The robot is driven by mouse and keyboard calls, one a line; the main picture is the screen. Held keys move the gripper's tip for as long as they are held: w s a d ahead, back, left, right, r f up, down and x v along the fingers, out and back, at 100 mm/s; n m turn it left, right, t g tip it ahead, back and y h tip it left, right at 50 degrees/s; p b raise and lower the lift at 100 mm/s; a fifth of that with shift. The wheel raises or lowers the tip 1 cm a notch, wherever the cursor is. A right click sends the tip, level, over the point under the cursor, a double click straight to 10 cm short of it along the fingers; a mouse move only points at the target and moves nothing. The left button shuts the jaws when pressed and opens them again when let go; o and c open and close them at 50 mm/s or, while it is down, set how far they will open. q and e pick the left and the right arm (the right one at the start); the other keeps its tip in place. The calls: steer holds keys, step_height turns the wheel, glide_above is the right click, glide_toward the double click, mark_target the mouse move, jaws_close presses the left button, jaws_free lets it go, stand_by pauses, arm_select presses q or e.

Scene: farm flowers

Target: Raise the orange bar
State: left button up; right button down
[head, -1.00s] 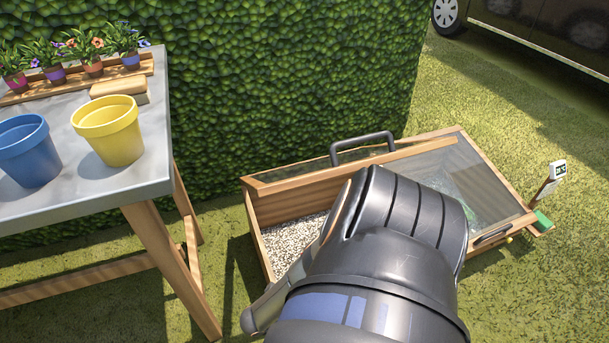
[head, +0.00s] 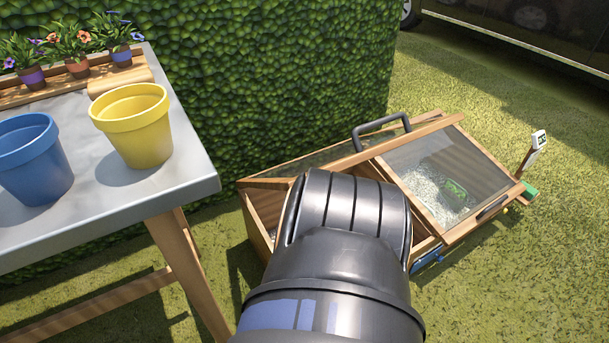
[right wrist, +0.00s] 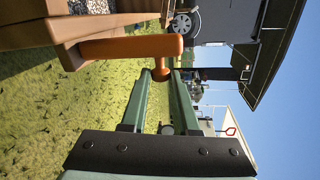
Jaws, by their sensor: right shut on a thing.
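The orange bar (right wrist: 125,46) shows in the right wrist view, lying across the picture beside a wooden edge, with a small orange knob below its right end. My right gripper (right wrist: 168,74) has its two green fingers closed at this knob. In the head view my right arm hides the gripper and the bar. The wooden box (head: 262,238) with a glazed lid (head: 440,150) stands on the grass behind my arm. My left gripper is in neither view.
A grey table (head: 110,215) at the left holds a blue pot (head: 35,165), a yellow pot (head: 138,135) and potted flowers. A black handle (head: 378,124) rises behind the box. A hedge (head: 280,70) stands behind; open grass (head: 520,280) lies at the right.

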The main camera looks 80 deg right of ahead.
steer(key=shift+r, duration=0.1)
stand_by(0.3)
steer(key=c, duration=0.7)
jaws_free()
